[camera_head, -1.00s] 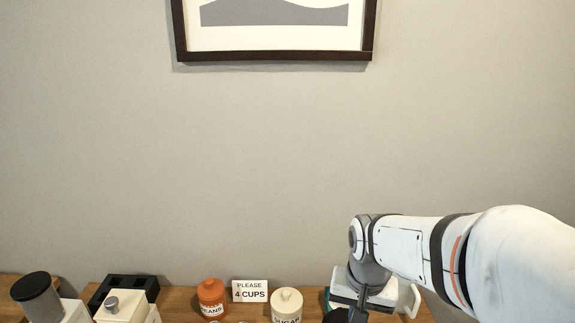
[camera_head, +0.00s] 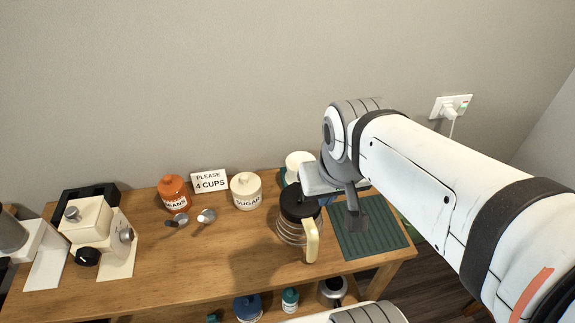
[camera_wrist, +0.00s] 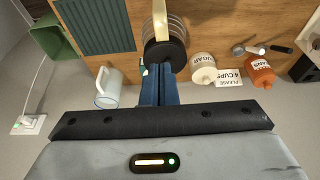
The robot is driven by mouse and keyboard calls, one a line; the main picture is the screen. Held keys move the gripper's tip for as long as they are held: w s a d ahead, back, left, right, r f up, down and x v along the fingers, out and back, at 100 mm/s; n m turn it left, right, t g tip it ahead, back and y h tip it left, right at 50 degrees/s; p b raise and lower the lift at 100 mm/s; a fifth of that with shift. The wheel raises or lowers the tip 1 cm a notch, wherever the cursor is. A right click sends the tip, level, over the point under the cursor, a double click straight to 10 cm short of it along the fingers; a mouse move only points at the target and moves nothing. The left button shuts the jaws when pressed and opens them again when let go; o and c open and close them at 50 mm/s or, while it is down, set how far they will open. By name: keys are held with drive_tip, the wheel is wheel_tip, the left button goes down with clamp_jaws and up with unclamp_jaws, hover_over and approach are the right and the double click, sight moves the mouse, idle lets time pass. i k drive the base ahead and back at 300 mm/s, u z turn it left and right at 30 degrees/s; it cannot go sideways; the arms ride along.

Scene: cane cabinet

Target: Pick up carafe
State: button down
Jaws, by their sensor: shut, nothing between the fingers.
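The carafe (camera_head: 298,218) has a dark lid, a glass body with bands and a pale handle. It stands upright on the wooden counter, its handle facing the front. In the wrist view the carafe (camera_wrist: 164,52) lies just beyond my fingertips, its dark lid nearest. My gripper (camera_wrist: 160,70) is shut with nothing held; its blue fingers point toward the carafe lid, and contact cannot be told.
A dark green mat (camera_head: 368,238) lies right of the carafe. The sugar jar (camera_head: 246,191), beans jar (camera_head: 173,194), sign (camera_head: 209,181) and two scoops stand to the left, then a cream grinder (camera_head: 90,218). A white mug (camera_wrist: 107,90) is near my fingers.

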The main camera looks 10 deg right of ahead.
sight(295, 232)
drive_tip(key=u, duration=0.4)
drive_tip(key=k, duration=1.3)
drive_tip(key=z, duration=0.8)
drive_tip(key=i, duration=1)
drive_tip(key=z, duration=0.05)
